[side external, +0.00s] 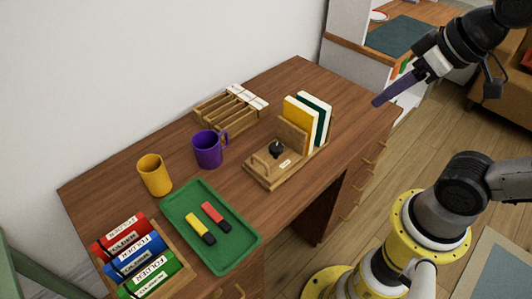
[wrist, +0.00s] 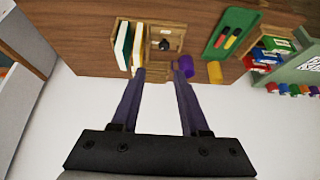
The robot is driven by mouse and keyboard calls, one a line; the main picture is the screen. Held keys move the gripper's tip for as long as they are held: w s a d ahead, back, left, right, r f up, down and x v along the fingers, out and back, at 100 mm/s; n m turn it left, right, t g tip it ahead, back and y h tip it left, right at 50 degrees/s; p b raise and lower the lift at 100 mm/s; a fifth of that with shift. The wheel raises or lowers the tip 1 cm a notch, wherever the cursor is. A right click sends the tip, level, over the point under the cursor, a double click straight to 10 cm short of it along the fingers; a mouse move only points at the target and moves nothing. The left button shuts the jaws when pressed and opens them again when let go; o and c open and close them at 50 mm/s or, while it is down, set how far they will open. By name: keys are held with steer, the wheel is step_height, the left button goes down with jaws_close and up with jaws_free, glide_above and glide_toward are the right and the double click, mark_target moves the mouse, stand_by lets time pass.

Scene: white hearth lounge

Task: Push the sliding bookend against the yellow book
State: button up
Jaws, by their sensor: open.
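The wooden book rack (side external: 262,182) stands on the desk, with an arched handle at its near-left end. The yellow book (side external: 297,112) and a dark green book (side external: 320,108) stand upright at its far-right end. The sliding bookend (side external: 291,136) is a brown panel on the yellow book's left side, with a black knob (side external: 276,149). I cannot tell whether panel and book touch. In the wrist view the yellow book (wrist: 137,48) and knob (wrist: 165,44) lie beyond my fingers. My gripper (side external: 377,101) is open and empty, right of the rack and apart from it.
A purple mug (side external: 208,149) and a slatted wooden holder (side external: 228,107) stand behind and left of the rack. A green tray (side external: 238,258) with two markers, a yellow mug (side external: 154,175) and a folder box are farther left. Desk right of the rack is clear.

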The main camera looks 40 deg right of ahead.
steer(key=w+a+r+g, duration=0.1)
steer(key=w+a+r, duration=0.1)
steer(key=w, duration=0.7)
steer(key=g+y, duration=0.2)
steer(key=g, duration=0.3)
glide_above(260, 160)
steer(key=d, duration=0.3)
steer(key=d+f+x, duration=0.1)
steer(key=d+x, duration=0.2)
steer(key=x, duration=2.6)
steer(key=shift+s+d+f, duration=0.2)
steer(key=shift+d+f, duration=0.05)
steer(key=shift+f, duration=0.15)
jaws_close()
